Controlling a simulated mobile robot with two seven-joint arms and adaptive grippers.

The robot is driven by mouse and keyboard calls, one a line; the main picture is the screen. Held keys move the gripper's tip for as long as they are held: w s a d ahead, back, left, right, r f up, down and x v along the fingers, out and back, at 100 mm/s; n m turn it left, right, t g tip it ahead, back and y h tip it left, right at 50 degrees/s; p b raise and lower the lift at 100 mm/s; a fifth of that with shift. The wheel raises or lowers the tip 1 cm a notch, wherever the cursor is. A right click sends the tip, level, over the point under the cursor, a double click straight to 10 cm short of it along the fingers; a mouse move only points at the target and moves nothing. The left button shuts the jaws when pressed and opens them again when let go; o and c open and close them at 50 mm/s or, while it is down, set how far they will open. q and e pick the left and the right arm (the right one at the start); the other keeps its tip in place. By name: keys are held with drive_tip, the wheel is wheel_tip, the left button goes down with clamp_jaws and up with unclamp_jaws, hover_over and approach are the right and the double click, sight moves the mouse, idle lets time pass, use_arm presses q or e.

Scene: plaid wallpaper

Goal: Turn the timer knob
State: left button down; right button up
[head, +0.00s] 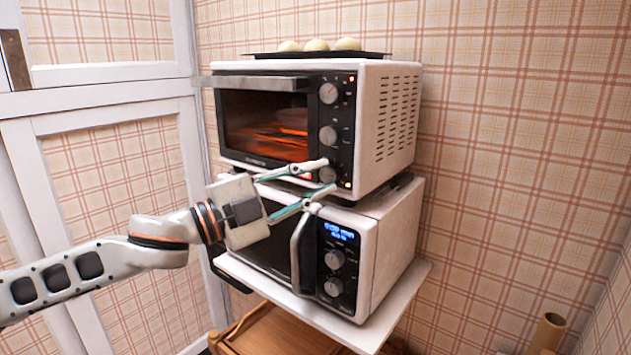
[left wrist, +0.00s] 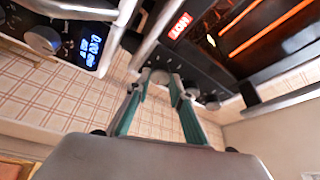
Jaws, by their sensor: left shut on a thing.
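The toaster oven (head: 384,130) stands on top of a microwave, with a column of three round knobs on its dark front panel. The lowest one, which I take for the timer knob (head: 328,174), is at my left gripper (head: 325,177). The gripper's two thin fingers reach it from the left, one above and one below, and are shut on it. In the left wrist view the knob (left wrist: 160,76) shows between the fingertips, with the other knobs in a row to its right. The knob's marking is hard to read there. My right gripper is not in view.
The microwave (head: 393,240) below has a lit blue display, two knobs and a handle close under my gripper. It stands on a white shelf (head: 300,300). A dark tray (head: 270,55) with pale buns lies on the oven. The oven handle (head: 262,84) sticks out above my gripper.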

use_arm(q)
drive_tip(key=shift+r+m+g, duration=0.15)
drive_tip(key=shift+m+g, duration=0.25)
drive_tip(key=shift+m, duration=0.7)
drive_tip(key=shift+y, duration=0.3)
drive_tip(key=c, duration=1.8)
unclamp_jaws()
drive_tip(key=v, duration=1.2)
